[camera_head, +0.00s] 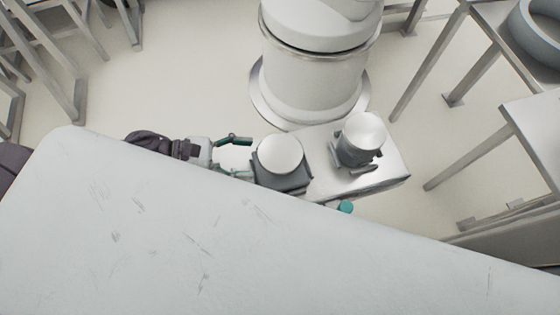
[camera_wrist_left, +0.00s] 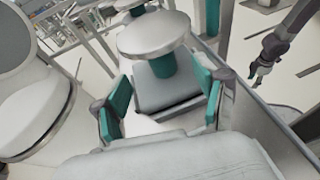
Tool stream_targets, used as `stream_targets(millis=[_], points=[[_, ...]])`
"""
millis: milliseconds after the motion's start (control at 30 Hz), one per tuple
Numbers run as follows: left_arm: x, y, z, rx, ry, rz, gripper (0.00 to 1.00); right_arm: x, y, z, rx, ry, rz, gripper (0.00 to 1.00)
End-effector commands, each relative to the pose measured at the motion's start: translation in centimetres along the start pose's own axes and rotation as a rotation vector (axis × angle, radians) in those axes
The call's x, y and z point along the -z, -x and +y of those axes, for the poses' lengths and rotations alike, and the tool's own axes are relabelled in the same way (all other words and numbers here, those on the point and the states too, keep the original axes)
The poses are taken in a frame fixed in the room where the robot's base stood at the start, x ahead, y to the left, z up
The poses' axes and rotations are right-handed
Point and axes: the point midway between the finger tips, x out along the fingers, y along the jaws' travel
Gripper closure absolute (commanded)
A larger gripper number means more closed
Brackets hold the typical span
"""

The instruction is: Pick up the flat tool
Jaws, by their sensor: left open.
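My left gripper (camera_head: 243,158) comes in from the left in the head view. Its teal-padded fingers are apart. A tool with a flat, round white top and a dark grey block under it (camera_head: 280,153) is just right of the fingertips. In the left wrist view, the round top (camera_wrist_left: 153,35) and grey block (camera_wrist_left: 168,92) lie ahead, between the open fingers (camera_wrist_left: 163,97). Nothing is gripped. I cannot tell whether a finger touches the block. My right gripper is not seen in the head view.
A second round-topped piece (camera_head: 360,135) stands on a shiny metal stand (camera_head: 325,180). A teal round part (camera_head: 345,207) shows at the stand's near edge. A broad white surface (camera_head: 150,240) fills the front. A white cylinder (camera_head: 318,75) stands behind; metal-legged tables (camera_head: 475,75) are at right.

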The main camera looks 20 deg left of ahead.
Motion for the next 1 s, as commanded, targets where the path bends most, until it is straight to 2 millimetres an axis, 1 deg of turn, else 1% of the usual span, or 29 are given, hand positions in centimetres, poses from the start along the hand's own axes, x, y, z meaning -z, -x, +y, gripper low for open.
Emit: stream_targets(millis=[100,200,367,433,700,833,1000], points=[[-0.2,-1.6,0.2,-0.003,0.0,-0.003,0.28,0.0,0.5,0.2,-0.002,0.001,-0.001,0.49],[-0.1,-2.5,0.1,-0.002,0.0,-0.002,0.28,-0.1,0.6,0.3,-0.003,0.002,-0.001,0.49],[-0.1,-3.2,0.1,-0.001,0.002,-0.001,0.28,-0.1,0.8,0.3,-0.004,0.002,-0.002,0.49],[-0.2,-3.8,0.1,-0.002,0.002,-0.003,0.28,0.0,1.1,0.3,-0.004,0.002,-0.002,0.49],[-0.3,-7.7,0.1,-0.003,0.002,-0.003,0.28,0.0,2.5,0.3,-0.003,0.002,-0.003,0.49],[-0.1,-8.5,0.0,-0.001,0.002,-0.002,0.28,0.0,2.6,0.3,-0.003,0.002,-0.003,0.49],[0.0,-8.5,0.0,-0.001,0.002,0.0,0.28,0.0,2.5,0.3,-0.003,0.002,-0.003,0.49]])
